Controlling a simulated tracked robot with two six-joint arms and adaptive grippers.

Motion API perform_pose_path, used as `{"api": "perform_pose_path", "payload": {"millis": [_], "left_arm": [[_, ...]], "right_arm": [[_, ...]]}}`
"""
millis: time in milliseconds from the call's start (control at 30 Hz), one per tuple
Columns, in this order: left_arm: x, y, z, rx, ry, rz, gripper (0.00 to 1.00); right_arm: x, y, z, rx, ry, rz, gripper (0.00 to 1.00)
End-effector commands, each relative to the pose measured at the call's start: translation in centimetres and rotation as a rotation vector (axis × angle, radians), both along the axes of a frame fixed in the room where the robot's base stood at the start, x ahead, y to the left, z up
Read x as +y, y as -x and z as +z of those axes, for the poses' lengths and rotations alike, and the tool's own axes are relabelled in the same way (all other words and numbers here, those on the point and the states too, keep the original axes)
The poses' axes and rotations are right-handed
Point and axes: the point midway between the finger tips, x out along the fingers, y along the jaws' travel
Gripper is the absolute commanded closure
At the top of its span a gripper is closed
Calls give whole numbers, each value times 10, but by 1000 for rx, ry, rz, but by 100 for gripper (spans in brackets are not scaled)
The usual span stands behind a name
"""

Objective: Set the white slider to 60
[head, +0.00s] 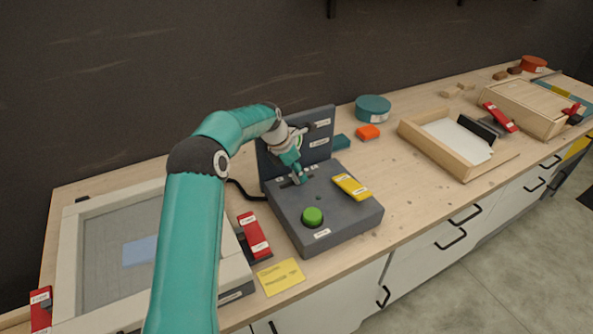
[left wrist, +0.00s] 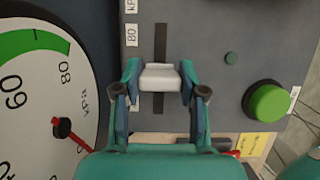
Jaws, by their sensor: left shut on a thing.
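The white slider (left wrist: 159,77) is a small block on a dark straight slot (left wrist: 160,40) in the grey control box (head: 345,215). My left gripper (left wrist: 159,84) is shut on it, one finger at each side, in the left wrist view. A label reading 80 (left wrist: 131,35) stands beside the slot; any label level with the slider is hidden by a finger. A round dial (left wrist: 40,110) with a red pointer, a green band and printed 80 and 60 shows at the left; I cannot tell its exact reading. In the head view my left gripper (head: 299,178) reaches down to the box and mostly hides the slider.
A green button (head: 312,216) and a yellow labelled piece (head: 350,187) are on the box. An upright dark panel (head: 319,140) rises behind it. A red labelled piece (head: 254,235) and a yellow note (head: 281,277) are nearby. A wooden tray (head: 435,149) stands to the right.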

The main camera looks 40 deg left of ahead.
Motion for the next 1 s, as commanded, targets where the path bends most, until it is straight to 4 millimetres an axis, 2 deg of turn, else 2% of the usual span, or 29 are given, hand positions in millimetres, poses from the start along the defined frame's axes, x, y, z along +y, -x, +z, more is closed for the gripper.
{"api": "perform_pose_path", "payload": {"millis": [167, 200, 300, 333, 733, 867, 1000], "left_arm": [[-1, -1, 0, 2, 1, -1, 100], [-1, -1, 0, 1, 1, 0, 52], [-1, -2, 0, 1, 0, -1, 36], [-1, -2, 0, 1, 0, -1, 33], [-1, -1, 5, 0, -1, -3, 33], [2, 5, 20, -2, -2, -1, 33], [5, 13, 44, -3, -2, -2, 33]], "right_arm": [[0, 0, 0, 0, 0, 0, 100], [0, 0, 0, 0, 0, 0, 100], [0, 0, 0, 0, 0, 0, 100], [0, 0, 0, 0, 0, 0, 100], [0, 0, 1, 0, 0, 0, 100], [0, 0, 1, 0, 0, 0, 100], [0, 0, 1, 0, 0, 0, 100]]}}
